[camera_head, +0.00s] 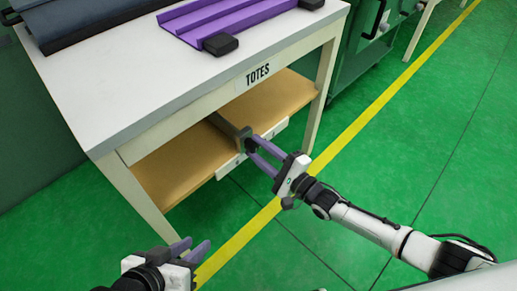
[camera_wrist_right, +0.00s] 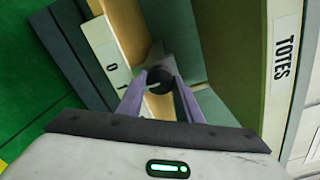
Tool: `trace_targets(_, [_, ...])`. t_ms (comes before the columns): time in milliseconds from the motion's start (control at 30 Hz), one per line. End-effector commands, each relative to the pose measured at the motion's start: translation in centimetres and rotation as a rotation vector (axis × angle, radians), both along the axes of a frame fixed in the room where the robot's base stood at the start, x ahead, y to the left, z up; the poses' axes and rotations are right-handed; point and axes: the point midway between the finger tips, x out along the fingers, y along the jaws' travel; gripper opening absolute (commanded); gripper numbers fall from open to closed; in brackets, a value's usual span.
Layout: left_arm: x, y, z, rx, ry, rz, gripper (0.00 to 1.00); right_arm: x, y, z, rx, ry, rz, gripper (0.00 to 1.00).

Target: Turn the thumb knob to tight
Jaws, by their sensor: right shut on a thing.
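The thumb knob (camera_wrist_right: 159,80) is a dark round piece under the table, between the purple fingers of my right gripper (camera_wrist_right: 160,82) in the right wrist view. In the head view it is a small dark shape (camera_head: 249,144) at the fingertips of my right gripper (camera_head: 254,147), at the front of the lower shelf. The right fingers are shut on it and partly hide it, so its turn angle cannot be read. My left gripper (camera_head: 198,243) is empty at the bottom left, its purple fingers apart, away from the knob.
The white table (camera_head: 160,60) with a "TOTES" label (camera_head: 258,73) stands over a wooden shelf (camera_head: 178,165). A pale marked plate (camera_wrist_right: 112,66) sits beside the knob. A purple tray (camera_head: 225,18) lies on the tabletop. Green floor (camera_head: 430,130) is free to the right.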

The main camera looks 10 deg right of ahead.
Motion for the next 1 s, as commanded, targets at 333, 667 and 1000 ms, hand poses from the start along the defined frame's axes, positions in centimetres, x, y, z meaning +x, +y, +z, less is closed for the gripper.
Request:
trace_targets(333, [-0.1, 0.0, 0.0, -0.002, 0.002, 0.001, 0.28, 0.0, 0.0, 0.0, 0.001, 0.002, -0.001, 0.51])
trace_targets(667, [-0.1, -0.1, 0.3, -0.007, 0.0, 0.007, 0.28, -0.5, -0.4, 0.0, 0.001, 0.002, 0.0, 0.51])
trace_targets(1000, [-0.4, 0.9, 1.2, -0.016, -0.038, 0.067, 0.28, -5.5, -4.0, 0.1, -0.001, 0.005, -0.001, 0.51])
